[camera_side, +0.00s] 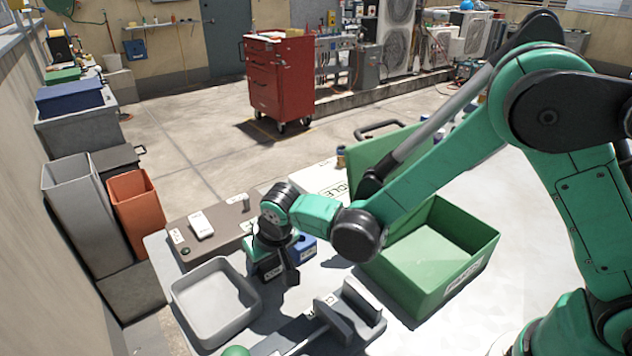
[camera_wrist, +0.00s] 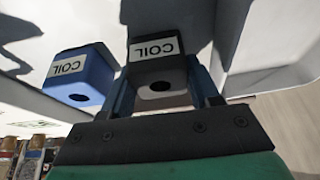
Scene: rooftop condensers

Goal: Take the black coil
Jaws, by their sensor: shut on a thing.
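The black coil (camera_wrist: 157,72), a dark block with a white COIL label and a round hole, sits between the fingers of my gripper (camera_wrist: 163,85) in the wrist view. The fingers are shut on its two sides. A blue coil (camera_wrist: 82,76) with a like label stands beside it, apart from the gripper. In the side view my gripper (camera_side: 276,262) points down at the bench, and the blue coil (camera_side: 304,249) is just to its right. The gripper largely hides the black coil there. I cannot tell whether its base touches the bench.
A grey tray (camera_side: 177,300) lies left of the gripper. A green open bin (camera_side: 480,262) stands to the right, under my arm. A grey stand-like fixture (camera_side: 352,318) is in front. A brown box (camera_side: 232,215) lies behind, towards the left.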

